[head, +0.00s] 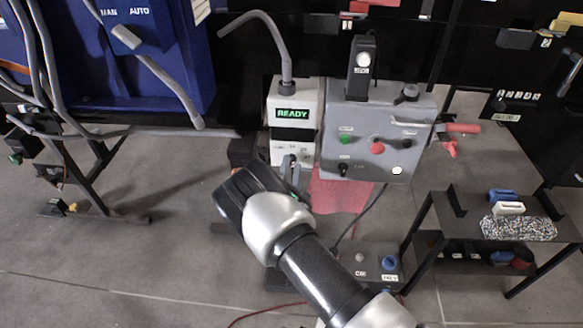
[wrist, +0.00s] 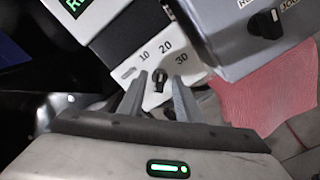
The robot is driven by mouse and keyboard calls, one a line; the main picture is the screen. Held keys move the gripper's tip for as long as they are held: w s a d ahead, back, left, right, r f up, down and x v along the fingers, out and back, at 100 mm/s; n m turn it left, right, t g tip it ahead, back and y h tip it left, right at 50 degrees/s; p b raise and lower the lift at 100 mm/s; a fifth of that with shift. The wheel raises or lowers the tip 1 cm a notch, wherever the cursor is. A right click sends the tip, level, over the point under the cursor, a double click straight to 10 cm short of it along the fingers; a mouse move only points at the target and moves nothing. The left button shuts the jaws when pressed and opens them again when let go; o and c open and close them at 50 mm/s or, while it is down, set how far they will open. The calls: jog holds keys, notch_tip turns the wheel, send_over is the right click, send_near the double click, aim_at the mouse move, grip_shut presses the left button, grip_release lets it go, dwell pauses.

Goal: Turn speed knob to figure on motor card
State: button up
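The speed knob (wrist: 159,80) is a small dark knob on a white panel, with the figures 10, 20 and 30 around it in the wrist view. Its pointing direction is too small to tell surely. My gripper (wrist: 160,76) is open, with one finger on each side of the knob; contact cannot be told. In the head view my gripper (head: 291,160) is at the lower front of the white unit (head: 282,94) with the green READY display (head: 293,113), and it hides the knob. I cannot identify the motor card or read a figure on one.
A grey control box (head: 390,110) with green, red and black controls stands close on the right, with a red cloth (head: 340,192) below it. A blue machine (head: 170,50) is at upper left. A black rack (head: 440,215) is at right.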

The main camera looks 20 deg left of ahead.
jog(key=shift+s, duration=0.1)
jog(key=p+v, duration=0.1)
jog(key=v, duration=1.6)
jog(key=shift+s+p, duration=0.15)
jog(key=shift+p, duration=0.15)
jog(key=shift+a+f, duration=0.1)
